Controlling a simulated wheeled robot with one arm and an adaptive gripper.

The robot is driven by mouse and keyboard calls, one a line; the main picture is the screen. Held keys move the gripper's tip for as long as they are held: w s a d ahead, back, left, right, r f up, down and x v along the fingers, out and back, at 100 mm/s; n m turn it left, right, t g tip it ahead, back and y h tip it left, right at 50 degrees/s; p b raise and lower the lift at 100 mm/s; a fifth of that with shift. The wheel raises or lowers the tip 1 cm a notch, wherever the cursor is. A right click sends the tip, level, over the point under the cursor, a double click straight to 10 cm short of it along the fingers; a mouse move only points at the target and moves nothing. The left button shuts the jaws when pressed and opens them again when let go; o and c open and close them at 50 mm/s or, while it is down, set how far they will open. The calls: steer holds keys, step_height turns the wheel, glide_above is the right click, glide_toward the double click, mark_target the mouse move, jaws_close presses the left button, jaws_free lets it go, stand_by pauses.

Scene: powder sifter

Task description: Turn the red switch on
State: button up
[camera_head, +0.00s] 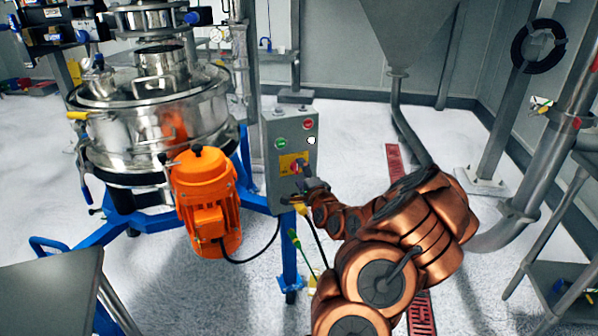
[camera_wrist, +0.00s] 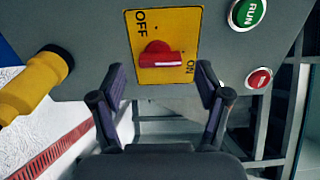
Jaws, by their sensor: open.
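The red switch (camera_wrist: 160,56) is a knob with a bar handle on a yellow plate (camera_wrist: 180,22) marked OFF and ON. In the head view the yellow plate (camera_head: 286,162) is on the front of a grey control box (camera_head: 279,134); the red switch is small there. My gripper (camera_wrist: 161,78) is open, one finger to each side of the switch and a little below it in the picture. I see no contact. In the head view my gripper (camera_head: 308,184) is close to the box.
The box also carries a green RUN button (camera_wrist: 248,12) and a red button (camera_wrist: 259,78). A yellow connector (camera_wrist: 30,88) sticks out at left in the wrist view. An orange motor (camera_head: 204,190) and steel sifter (camera_head: 150,110) stand left of the box; a hopper (camera_head: 405,40) stands behind.

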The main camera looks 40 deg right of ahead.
steer(key=shift+v, duration=2.45)
